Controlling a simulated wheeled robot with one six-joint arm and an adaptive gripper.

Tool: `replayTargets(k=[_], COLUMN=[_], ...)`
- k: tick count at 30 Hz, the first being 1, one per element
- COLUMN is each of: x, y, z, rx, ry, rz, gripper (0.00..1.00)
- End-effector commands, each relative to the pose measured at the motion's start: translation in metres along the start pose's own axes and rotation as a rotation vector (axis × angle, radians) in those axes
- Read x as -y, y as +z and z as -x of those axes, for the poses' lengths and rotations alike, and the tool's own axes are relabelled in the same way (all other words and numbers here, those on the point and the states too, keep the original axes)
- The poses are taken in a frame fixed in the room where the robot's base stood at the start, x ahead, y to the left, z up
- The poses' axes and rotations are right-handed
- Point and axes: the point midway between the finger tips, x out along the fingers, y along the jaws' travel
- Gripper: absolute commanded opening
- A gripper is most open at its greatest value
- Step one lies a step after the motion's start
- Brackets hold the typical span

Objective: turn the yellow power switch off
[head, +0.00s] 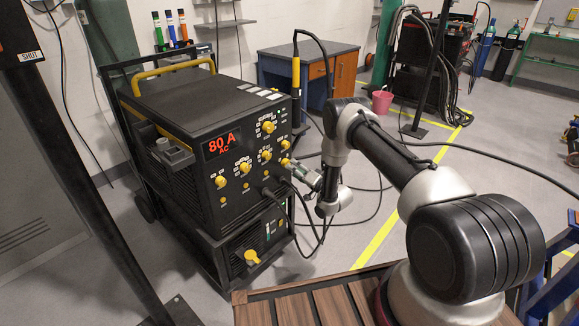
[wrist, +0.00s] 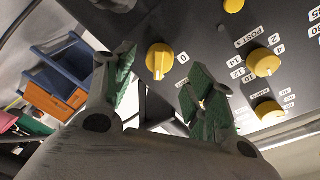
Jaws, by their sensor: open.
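The yellow power switch (wrist: 160,58) is a round yellow knob on a black panel in the wrist view. A pale line on it points down in the picture, and a "0" label sits to its right. In the head view the knob (head: 285,162) is at the right edge of the welder's front panel. My gripper (wrist: 155,88) is open, with its green-padded fingers on either side below the knob. No contact with the knob is visible. In the head view my gripper (head: 297,168) is close in front of the panel, partly hidden by its own links.
The black welder (head: 190,110) shows "80 A AC" and has several other yellow knobs. Another knob (wrist: 263,62) is right of the switch in the wrist view. Black cables (head: 283,195) hang from the panel near my gripper. A blue desk (head: 307,68) stands behind.

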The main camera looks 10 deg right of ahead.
Motion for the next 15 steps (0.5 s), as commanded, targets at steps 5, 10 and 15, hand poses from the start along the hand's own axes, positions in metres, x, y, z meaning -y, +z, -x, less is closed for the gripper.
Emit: replayTargets(k=[5, 10, 15], x=[0.000, 0.000, 0.000], y=[0.000, 0.001, 0.000], z=[-0.028, -0.041, -0.042], rx=[0.000, 0.001, 0.001], ry=[0.000, 0.001, 0.002], rz=[0.002, 0.001, 0.001], gripper=[0.55, 0.55, 0.55])
